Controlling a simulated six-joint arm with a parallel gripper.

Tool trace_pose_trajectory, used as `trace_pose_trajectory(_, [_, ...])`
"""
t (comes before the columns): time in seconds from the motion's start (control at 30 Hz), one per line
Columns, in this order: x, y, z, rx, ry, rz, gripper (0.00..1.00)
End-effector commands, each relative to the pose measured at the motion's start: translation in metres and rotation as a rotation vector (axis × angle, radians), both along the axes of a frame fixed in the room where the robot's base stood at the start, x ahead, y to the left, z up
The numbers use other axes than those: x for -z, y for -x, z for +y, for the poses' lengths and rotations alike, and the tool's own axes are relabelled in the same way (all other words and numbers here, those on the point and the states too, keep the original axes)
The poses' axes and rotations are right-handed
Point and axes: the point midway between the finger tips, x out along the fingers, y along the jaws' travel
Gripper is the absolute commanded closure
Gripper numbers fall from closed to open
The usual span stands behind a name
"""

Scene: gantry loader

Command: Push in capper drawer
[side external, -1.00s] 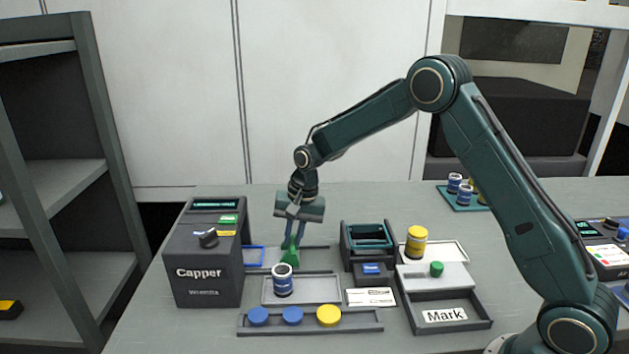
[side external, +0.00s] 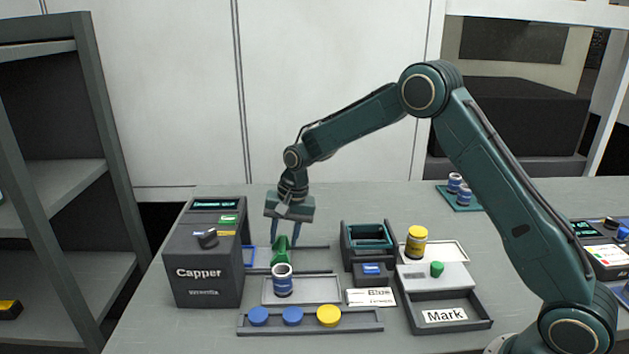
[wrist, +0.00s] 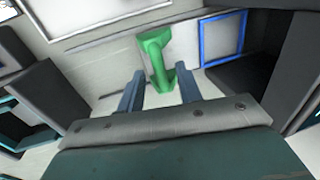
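The dark grey capper (side external: 205,275) stands at the left of the bench. Its drawer carries a blue square frame (side external: 249,257), only partly visible beside the capper's right side; the wrist view shows the frame (wrist: 203,50) beside the dark capper body. A green upright handle (side external: 280,252) stands to the right of the frame, and it also shows in the wrist view (wrist: 154,52). My gripper (side external: 286,242) is open and empty above the handle, fingers apart. In the wrist view the handle appears between and beyond the fingertips (wrist: 159,72). Contact cannot be told.
A blue-and-white jar (side external: 282,284) stands just in front of the handle on a grey tray (side external: 318,289). A cap rack (side external: 365,321) holds blue and yellow caps in front. A dark device (side external: 366,258) and a yellow jar (side external: 416,246) stand to the right.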

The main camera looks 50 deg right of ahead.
Motion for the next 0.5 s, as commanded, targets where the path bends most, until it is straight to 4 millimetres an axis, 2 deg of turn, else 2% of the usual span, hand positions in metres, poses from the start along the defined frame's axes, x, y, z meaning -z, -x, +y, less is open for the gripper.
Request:
trace_pose_trajectory(0.27, [-0.018, 0.002, -0.003, 0.000, 0.000, -0.003, 0.65])
trace_pose_trajectory(0.5, [-0.053, 0.006, -0.007, 0.001, -0.001, -0.005, 0.65])
